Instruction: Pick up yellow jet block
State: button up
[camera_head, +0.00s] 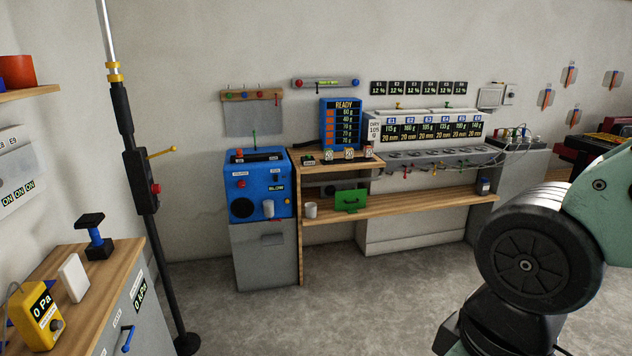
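I cannot make out a block that is clearly the yellow jet block. The largest yellow thing is a yellow box (41,316) with a display reading 0 Pa and a dark knob. A thin yellow lever (161,152) sticks out from the black pole. My gripper is not in view; only a green and black part of my arm shows at the right.
The black pole (155,240) stands on the floor beside the left bench (85,262). A white block (74,277) and a blue-black stand (96,240) are on that bench. A blue machine (258,187) and wooden shelving (400,204) line the back wall. The middle floor is clear.

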aim_at(349, 152)
jog(key=i+u, duration=0.25)
jog(key=i, duration=1.75)
jog(key=i+l+u, duration=0.2)
jog(key=i, duration=0.25)
jog(key=i+u, duration=0.25)
jog(key=i, duration=0.2)
jog(key=i+l+u, duration=0.2)
jog(key=i+l, duration=0.1)
jog(key=i, duration=0.1)
